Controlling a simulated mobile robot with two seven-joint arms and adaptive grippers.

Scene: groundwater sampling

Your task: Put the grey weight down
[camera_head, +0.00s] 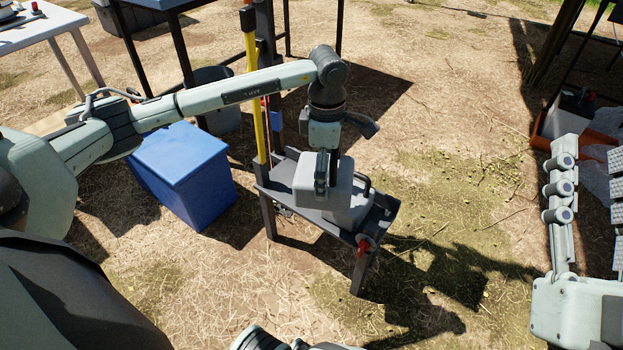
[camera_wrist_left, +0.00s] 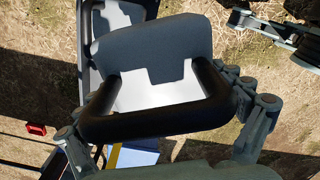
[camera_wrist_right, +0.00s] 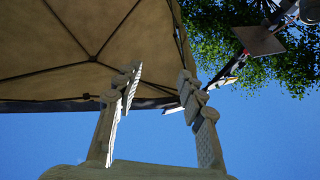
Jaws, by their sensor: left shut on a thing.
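The grey weight (camera_head: 352,212) is a block with a thick black handle (camera_wrist_left: 150,124). It is at the small dark metal stand (camera_head: 385,205) with a raised rim; I cannot tell whether it rests on it. My left gripper (camera_head: 322,182) is above the weight, and its fingers are shut on the handle, one at each side in the left wrist view. The gripper body hides part of the weight in the head view. My right gripper (camera_head: 588,170) is open and empty, far to the right. Its spread fingers point up at the canopy and sky in the right wrist view (camera_wrist_right: 160,85).
A blue box (camera_head: 182,175) stands left of the stand, with a grey bucket (camera_head: 218,115) behind it. A yellow post (camera_head: 252,85) rises at the stand's back left. A taller table is behind. Open straw-covered ground lies to the right.

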